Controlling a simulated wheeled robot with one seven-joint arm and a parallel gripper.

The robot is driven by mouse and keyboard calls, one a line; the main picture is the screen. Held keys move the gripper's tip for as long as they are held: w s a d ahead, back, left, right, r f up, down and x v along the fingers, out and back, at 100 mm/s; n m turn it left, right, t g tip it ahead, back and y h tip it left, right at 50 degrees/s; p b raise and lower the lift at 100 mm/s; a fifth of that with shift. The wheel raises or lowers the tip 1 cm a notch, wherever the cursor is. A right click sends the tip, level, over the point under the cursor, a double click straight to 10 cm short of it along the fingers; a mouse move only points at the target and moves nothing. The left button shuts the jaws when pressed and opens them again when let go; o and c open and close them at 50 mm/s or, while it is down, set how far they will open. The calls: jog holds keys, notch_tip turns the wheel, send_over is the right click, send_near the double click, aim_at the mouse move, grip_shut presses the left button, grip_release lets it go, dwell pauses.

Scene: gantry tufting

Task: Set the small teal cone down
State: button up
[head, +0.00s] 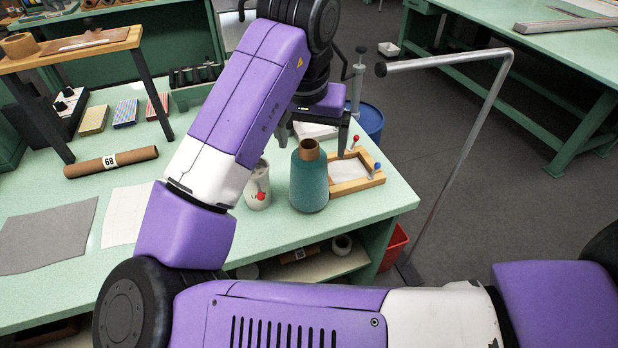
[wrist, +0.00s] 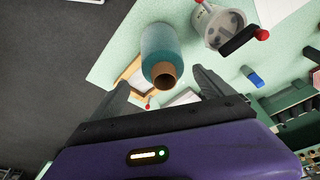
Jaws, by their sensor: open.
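The teal cone (head: 309,182) stands upright on the pale green table near its right front corner, with a brown tube core showing at its top. It also shows in the wrist view (wrist: 161,48), its core end facing the camera. My gripper (head: 314,135) is open and empty, at the height of the cone's top or a little above it. In the wrist view, its two fingers (wrist: 163,86) are spread wide with the cone's top in line with the gap between them. Neither finger visibly touches the cone.
A wooden frame (head: 374,183) with red and blue pins lies right of the cone. A pale pot (head: 257,196) stands close on its left. A brown tube (head: 112,162) marked 68 and grey felt (head: 45,238) lie farther left. A bent metal rail (head: 465,165) rises beyond the table's right edge.

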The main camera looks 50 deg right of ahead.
aim_at(309, 160)
jog(key=x, duration=0.6)
jog(key=shift+w+a, duration=0.15)
jog(key=shift+a, duration=0.25)
grip_shut()
